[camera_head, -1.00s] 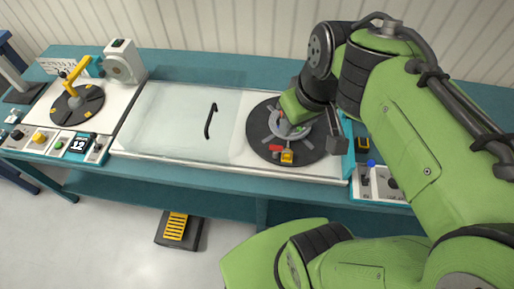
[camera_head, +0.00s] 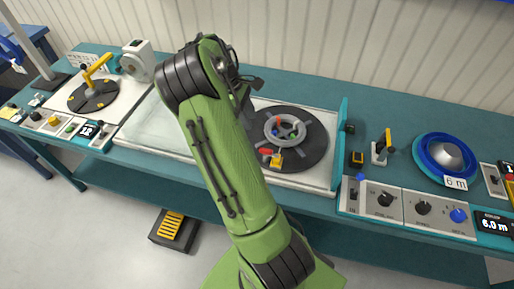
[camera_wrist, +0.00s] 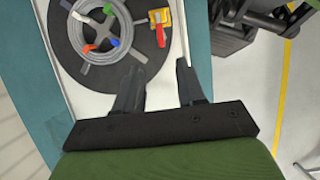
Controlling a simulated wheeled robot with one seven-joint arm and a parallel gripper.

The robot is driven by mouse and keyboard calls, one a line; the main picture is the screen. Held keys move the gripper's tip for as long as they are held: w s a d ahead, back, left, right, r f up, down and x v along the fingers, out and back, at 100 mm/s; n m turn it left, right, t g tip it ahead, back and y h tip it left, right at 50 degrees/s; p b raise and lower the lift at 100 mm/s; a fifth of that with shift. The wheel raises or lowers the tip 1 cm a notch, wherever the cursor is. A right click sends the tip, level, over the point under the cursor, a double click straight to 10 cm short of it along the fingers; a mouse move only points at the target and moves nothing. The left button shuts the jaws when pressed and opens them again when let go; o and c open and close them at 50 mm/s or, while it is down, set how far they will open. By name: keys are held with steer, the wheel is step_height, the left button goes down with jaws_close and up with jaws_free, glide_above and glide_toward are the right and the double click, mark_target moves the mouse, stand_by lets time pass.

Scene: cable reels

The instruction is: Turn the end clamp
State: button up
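A yellow clamp block (camera_head: 276,162) with a red lever (camera_head: 265,151) sits at the turntable's near edge, seemingly the end clamp. In the wrist view, the yellow block (camera_wrist: 159,15) and red lever (camera_wrist: 161,37) show at the top, beside the coil (camera_wrist: 84,50). My gripper (camera_wrist: 157,72) is open and empty, its two fingers apart. The clamp lies beyond the fingertips in that view, not between them. In the head view my arm hides the fingers.
A teal upright panel (camera_head: 340,140) stands right of the turntable. Farther right are a yellow-handled lever (camera_head: 386,146), control knobs and a blue reel (camera_head: 446,158). A second turntable (camera_head: 93,96) with a yellow crank is at left. A yellow-black pedal (camera_head: 173,228) is on the floor.

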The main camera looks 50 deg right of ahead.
mark_target(266, 150)
steer(key=b+x, duration=0.1)
steer(key=x, duration=1.3)
steer(key=shift+f+b, duration=0.1)
steer(key=shift+b, duration=0.3)
jaws_close()
